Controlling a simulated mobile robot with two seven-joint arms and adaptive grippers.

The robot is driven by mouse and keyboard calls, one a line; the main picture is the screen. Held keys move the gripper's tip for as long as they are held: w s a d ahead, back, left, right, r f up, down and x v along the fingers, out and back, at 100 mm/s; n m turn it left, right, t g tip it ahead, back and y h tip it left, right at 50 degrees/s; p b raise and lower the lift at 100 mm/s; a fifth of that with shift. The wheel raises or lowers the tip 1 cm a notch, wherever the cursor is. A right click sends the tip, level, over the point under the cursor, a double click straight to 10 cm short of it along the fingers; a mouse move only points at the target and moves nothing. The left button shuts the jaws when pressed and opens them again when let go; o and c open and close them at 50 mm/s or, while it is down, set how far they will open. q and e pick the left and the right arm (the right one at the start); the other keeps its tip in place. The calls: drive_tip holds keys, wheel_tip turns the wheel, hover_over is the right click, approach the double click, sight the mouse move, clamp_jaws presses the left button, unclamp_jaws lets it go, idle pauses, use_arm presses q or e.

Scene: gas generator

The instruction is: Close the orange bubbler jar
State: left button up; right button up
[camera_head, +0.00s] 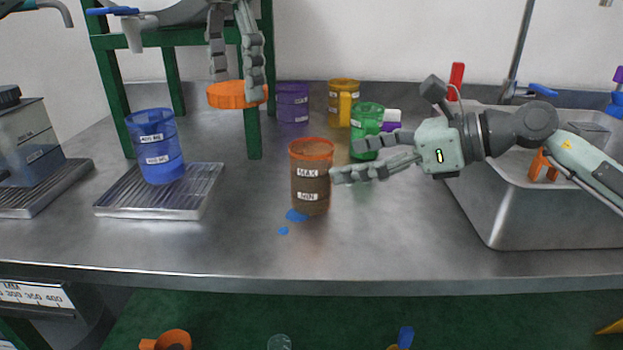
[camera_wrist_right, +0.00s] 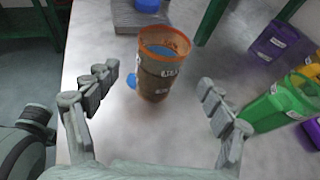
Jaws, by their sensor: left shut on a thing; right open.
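The orange bubbler jar (camera_head: 311,178) stands upright and open on the metal table in the head view, its contents brownish with MAX and MIN labels. In the right wrist view the jar (camera_wrist_right: 160,70) shows its open orange rim and some blue inside. An orange lid (camera_head: 236,95) hangs above the table, up and left of the jar. My left gripper (camera_head: 236,78) comes from above and is shut on this lid. My right gripper (camera_head: 362,155) is open just right of the jar; in the right wrist view its fingers (camera_wrist_right: 158,100) are spread on both sides of it, apart from it.
A blue jar (camera_head: 155,146) stands on a drip tray (camera_head: 205,190) at the left. Purple (camera_head: 292,103), yellow (camera_head: 343,88) and green (camera_head: 366,118) containers stand behind the jar. A sink (camera_head: 490,215) is at the right. Blue spills (camera_head: 296,215) lie before the jar. The front table is otherwise clear.

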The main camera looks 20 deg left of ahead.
sight(331, 164)
drive_tip(key=shift+x, duration=1.55)
drive_tip(key=x, duration=0.2)
drive_tip(key=p+x, duration=0.1)
drive_tip(key=x, duration=0.2)
drive_tip(key=shift+f, duration=0.4)
drive_tip(key=shift+d, duration=0.1)
drive_tip(key=shift+r, duration=0.1)
drive_tip(key=c, duration=1.6)
